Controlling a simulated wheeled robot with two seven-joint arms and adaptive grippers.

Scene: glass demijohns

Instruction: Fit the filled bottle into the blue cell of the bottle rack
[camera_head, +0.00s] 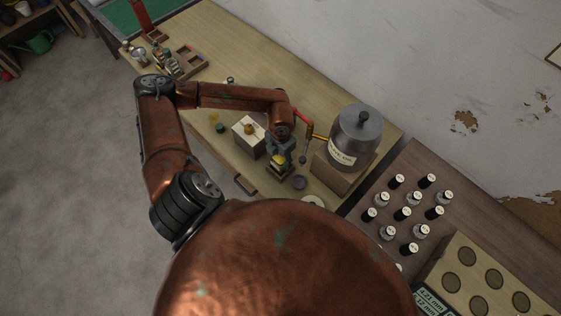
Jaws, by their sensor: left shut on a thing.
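My left gripper (281,152) reaches down over the wooden bench, beside the metal can and its tap. It is shut on a small yellowish thing (278,161), which looks like the filled bottle. The jaws hide much of it, and I cannot tell whether it touches what is under it. A brown divided rack (190,60) with small compartments stands at the far left of the bench, with small items by it. I cannot make out a blue cell in it. My right gripper is not in view.
The metal can (358,132) stands on a wooden block (338,175). Several white-capped bottles (403,213) stand on the right table. The bench's far middle is fairly clear.

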